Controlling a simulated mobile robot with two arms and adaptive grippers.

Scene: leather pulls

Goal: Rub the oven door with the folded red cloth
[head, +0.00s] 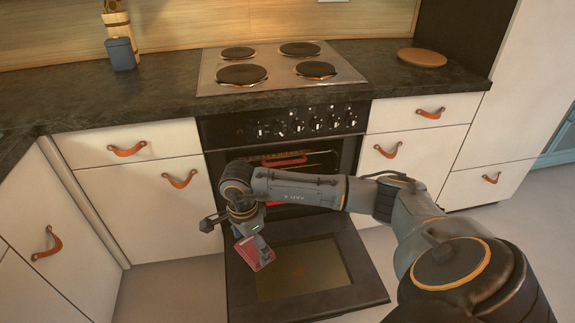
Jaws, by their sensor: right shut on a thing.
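The oven door (362,282) hangs open and lies roughly flat in front of the oven, with its glass pane facing up. My right gripper (262,248) is over the left part of the door and is shut on the folded red cloth (254,255). The cloth is at the inner glass near its left edge; I cannot tell whether it touches the door. My right arm crosses in front of the oven opening and hides part of it. My left gripper is not in view.
Inside the open oven (300,160) there is a rack with something red at it. The cooktop (280,67) with several plates is above. White drawers with leather pulls (127,149) flank the oven. A round wooden board (422,57) lies on the dark counter.

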